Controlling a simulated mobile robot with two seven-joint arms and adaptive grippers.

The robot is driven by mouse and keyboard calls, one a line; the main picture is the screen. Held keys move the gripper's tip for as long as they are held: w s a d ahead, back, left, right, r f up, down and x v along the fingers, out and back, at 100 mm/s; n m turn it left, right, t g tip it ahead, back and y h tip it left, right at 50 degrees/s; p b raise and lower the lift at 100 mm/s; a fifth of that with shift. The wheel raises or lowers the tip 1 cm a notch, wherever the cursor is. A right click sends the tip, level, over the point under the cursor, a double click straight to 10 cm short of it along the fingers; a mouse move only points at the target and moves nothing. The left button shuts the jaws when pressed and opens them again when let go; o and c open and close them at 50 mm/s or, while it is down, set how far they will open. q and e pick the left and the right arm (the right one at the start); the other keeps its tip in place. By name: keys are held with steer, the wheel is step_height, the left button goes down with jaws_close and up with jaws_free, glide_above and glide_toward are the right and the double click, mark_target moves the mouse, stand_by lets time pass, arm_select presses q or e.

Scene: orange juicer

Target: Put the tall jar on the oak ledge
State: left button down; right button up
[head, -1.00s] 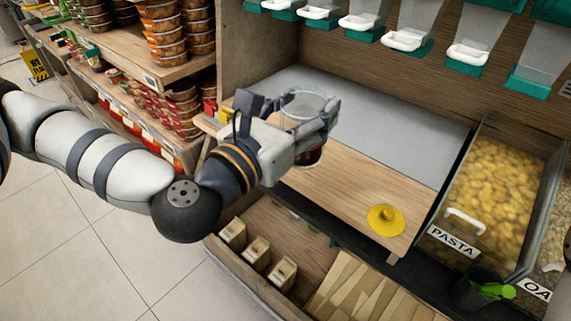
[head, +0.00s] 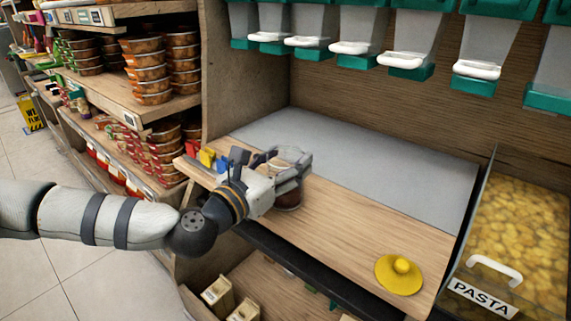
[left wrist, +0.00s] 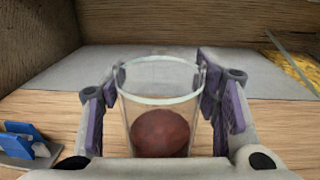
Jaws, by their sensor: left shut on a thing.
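The tall jar (head: 289,198) is clear glass with dark red contents at its bottom. It stands upright between the fingers of my left gripper (head: 288,168), which is shut on it. In the left wrist view the jar (left wrist: 160,132) sits between both purple-padded fingers, its open rim up. The oak ledge (head: 345,222) is the pale wooden strip in front of the grey surface. The jar is over the left part of this ledge; I cannot tell whether its base touches the wood. My right gripper is not in view.
A yellow knobbed lid (head: 400,274) lies on the ledge's right part. Blue and yellow clips (head: 207,158) stand at its left end. A pasta bin (head: 520,245) is at right, and dispensers (head: 410,40) hang above. The grey surface (head: 365,160) is clear.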

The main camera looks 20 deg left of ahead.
arm_select(q)
steer(key=shift+r, duration=0.1)
steer(key=shift+f, duration=0.25)
steer(key=c, duration=0.8)
jaws_free()
steer(key=shift+o, duration=1.1)
